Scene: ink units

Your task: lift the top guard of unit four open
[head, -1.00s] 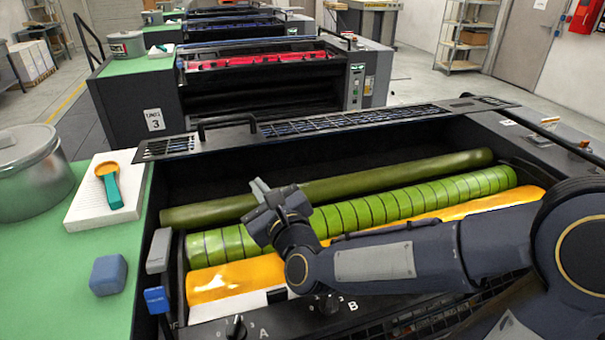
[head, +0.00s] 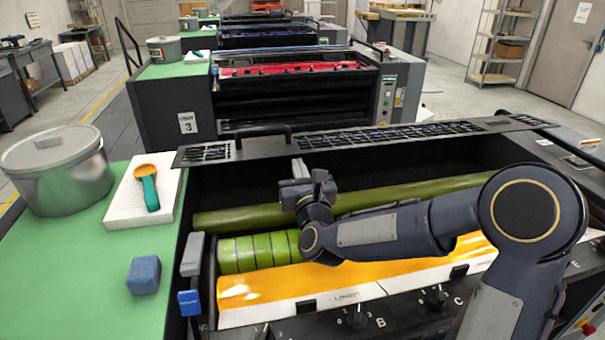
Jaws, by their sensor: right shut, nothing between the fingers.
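The top guard (head: 395,138) of the nearest unit is a long dark panel with grid openings, lying across the back of the open roller bay. Its black bar handle (head: 264,131) stands up left of centre. My right gripper (head: 300,169) is shut and empty, fingertips pointing up, just below and in front of the guard's near edge, slightly right of the handle. I cannot tell whether the fingertips touch the edge. My right arm hides part of the rollers. My left gripper is not in view.
Below the guard lie a dark green roller (head: 400,194), a bright green banded roller (head: 255,250) and a yellow inked roller (head: 255,287). On the green side top (head: 90,260) stand a metal can (head: 60,172), a white pad (head: 128,207) and a blue block (head: 144,275). Unit 3 (head: 170,110) stands behind.

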